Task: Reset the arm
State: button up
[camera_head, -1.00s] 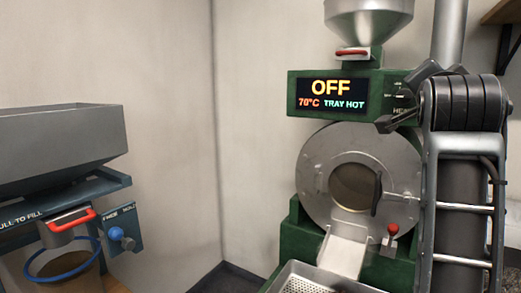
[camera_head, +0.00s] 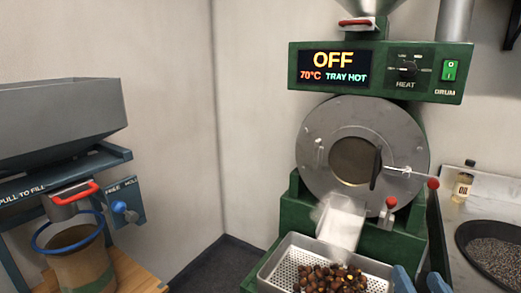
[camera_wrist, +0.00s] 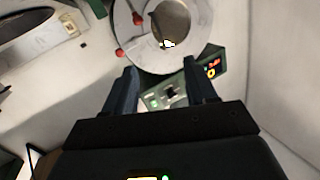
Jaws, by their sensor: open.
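My gripper (camera_wrist: 161,75) is open in the wrist view, with two dark fingers spread apart and nothing between them. In the head view two blue finger tips of my gripper (camera_head: 420,277) show at the bottom edge, right of the perforated tray; the rest of the arm is out of frame. The green roaster's control box (camera_head: 376,72) reads OFF, 70°C and TRAY HOT. The roaster's round front (camera_head: 316,150) is shut, with its glass and black handle in view.
Brown chestnuts (camera_head: 335,280) lie in the metal tray (camera_head: 281,263) below the chute (camera_head: 341,222).

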jog(key=s+a+f+n+g, duration=0.1)
jog(key=s, duration=1)
jog(key=s+a+f+n+y, duration=0.1)
jog(key=s+f, duration=0.1)
jog(key=s, duration=1)
jog(key=s+a+f+n+g+y, duration=0.1)
jog(key=s+a+f, duration=0.1)
jog(key=s, duration=0.9)
jog(key=shift+s+f+n+g, duration=0.25)
jog(key=shift+s+n+g, duration=0.05)
jog(key=shift+s, duration=0.05)
jog(key=shift+a, duration=0.1)
